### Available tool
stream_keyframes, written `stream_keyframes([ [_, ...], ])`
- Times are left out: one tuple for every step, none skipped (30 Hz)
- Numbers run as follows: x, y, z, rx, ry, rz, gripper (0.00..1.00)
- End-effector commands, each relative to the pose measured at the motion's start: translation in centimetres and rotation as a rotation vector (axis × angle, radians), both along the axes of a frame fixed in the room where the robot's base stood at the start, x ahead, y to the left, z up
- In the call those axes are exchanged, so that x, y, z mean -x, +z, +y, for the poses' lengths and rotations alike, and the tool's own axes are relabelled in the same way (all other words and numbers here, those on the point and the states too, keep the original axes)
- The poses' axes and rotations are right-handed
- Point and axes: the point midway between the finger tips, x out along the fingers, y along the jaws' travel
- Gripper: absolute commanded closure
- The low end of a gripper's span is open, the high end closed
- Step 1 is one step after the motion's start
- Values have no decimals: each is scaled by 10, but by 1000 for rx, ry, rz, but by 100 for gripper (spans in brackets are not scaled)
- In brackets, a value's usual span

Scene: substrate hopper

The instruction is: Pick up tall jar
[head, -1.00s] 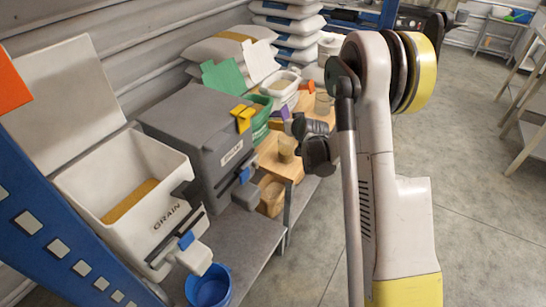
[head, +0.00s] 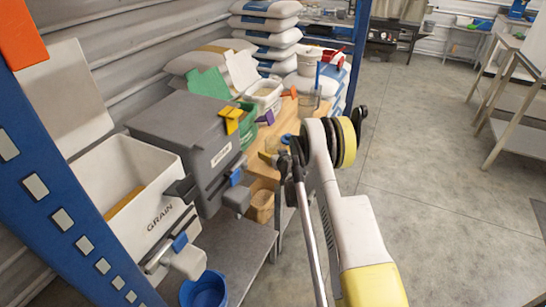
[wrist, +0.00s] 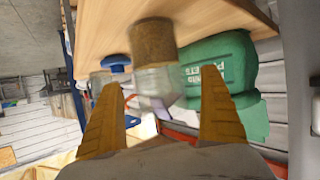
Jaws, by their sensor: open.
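A clear jar with brown contents in its bottom (wrist: 152,42) stands on the wooden bench in the wrist view, where the bench is at the top of the picture. My gripper (wrist: 165,95) is open, its two yellow fingers spread. The jar's clear upper part appears between and beyond the fingertips; I cannot tell whether it lies within their reach. In the head view my gripper (head: 270,158) is at the bench's near edge, largely hidden by my arm. A small jar (head: 287,139) shows just behind it. Another clear jar (head: 308,101) stands farther back.
The green pellets bin (wrist: 220,75) is close beside the jar. A blue object (wrist: 116,61) lies past the left finger. The grey hopper (head: 195,140), white grain bin (head: 130,180) and blue bucket (head: 205,290) are at the left. Open floor (head: 430,190) lies right.

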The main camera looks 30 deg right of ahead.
Motion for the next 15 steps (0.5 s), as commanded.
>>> stream_keyframes([
  [-8,-9,-3,0,0,0,9],
  [-12,-11,-4,0,0,0,9],
  [-18,-14,-6,0,0,0,9],
  [-22,-15,-6,0,0,0,9],
  [-26,-16,-7,0,0,0,9],
  [-30,-16,-8,0,0,0,9],
  [-32,-17,-8,0,0,0,9],
  [-34,-17,-9,0,0,0,9],
  [-35,-17,-9,0,0,0,9],
  [-36,-17,-9,0,0,0,9],
  [-36,-16,-9,0,0,0,9],
  [-36,-16,-9,0,0,0,9],
  [-36,-16,-9,0,0,0,9],
  [-36,-16,-9,0,0,0,9],
  [-36,-16,-9,0,0,0,9],
])
